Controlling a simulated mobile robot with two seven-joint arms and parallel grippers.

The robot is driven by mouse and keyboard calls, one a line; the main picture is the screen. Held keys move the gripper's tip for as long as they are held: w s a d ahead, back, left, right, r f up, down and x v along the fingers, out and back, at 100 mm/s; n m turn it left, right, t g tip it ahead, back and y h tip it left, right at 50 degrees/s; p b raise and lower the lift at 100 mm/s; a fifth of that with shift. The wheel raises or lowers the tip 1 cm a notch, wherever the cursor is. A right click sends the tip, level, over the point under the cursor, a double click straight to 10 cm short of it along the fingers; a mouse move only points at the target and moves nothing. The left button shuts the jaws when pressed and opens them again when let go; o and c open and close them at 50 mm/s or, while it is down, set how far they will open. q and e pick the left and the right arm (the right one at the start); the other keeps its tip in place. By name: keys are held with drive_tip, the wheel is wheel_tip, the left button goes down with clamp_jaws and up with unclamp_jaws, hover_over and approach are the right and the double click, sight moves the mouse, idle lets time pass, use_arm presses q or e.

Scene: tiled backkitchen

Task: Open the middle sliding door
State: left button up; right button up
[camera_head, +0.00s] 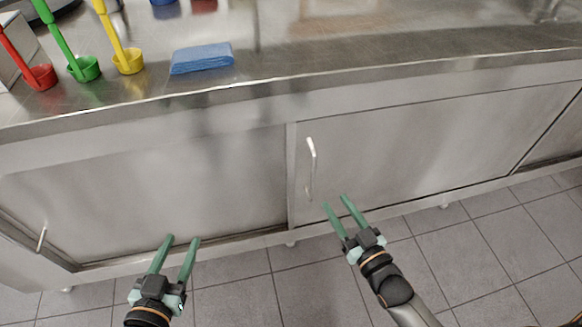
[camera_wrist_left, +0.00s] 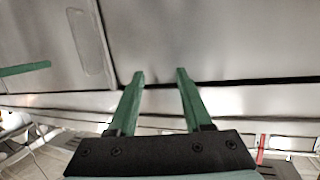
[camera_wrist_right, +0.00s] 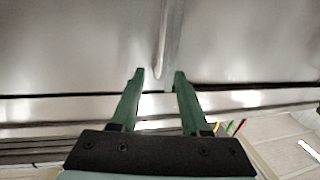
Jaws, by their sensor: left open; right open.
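The middle sliding door (camera_head: 420,145) is a brushed metal panel under the counter, and it looks closed. A slim upright bar handle (camera_head: 311,168) stands near its left edge. My right gripper (camera_head: 335,203) is open and empty, just below and to the right of the handle in the head view. In the right wrist view a pale upright strip (camera_wrist_right: 164,40), perhaps the handle or door edge, rises beyond the open fingers. My left gripper (camera_head: 183,240) is open and empty in front of the lower part of the left metal panel (camera_head: 160,190).
The steel counter (camera_head: 300,85) runs above the doors. It holds a folded blue cloth (camera_head: 202,58) and red (camera_head: 41,77), green (camera_head: 84,68) and yellow (camera_head: 128,61) ladle-like tools. Another handle (camera_head: 42,237) is at far left. Grey floor tiles (camera_head: 470,250) in front are clear.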

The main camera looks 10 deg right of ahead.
sight(315, 171)
drive_tip(key=b+x, duration=0.2)
drive_tip(key=x, duration=1)
drive_tip(key=shift+w+b, duration=0.2)
drive_tip(key=shift+b, duration=0.2)
use_arm(q)
wheel_tip(315, 171, up, 16)
drive_tip(key=d+m+t+h, duration=0.1)
drive_tip(key=m+t+h, duration=0.2)
drive_tip(key=t, duration=0.3)
drive_tip(key=shift+s+r+m+h, duration=0.2)
drive_tip(key=shift+m+h, duration=0.1)
drive_tip(key=shift+h, duration=0.3)
drive_tip(key=shift+f, duration=0.1)
use_arm(e)
clamp_jaws()
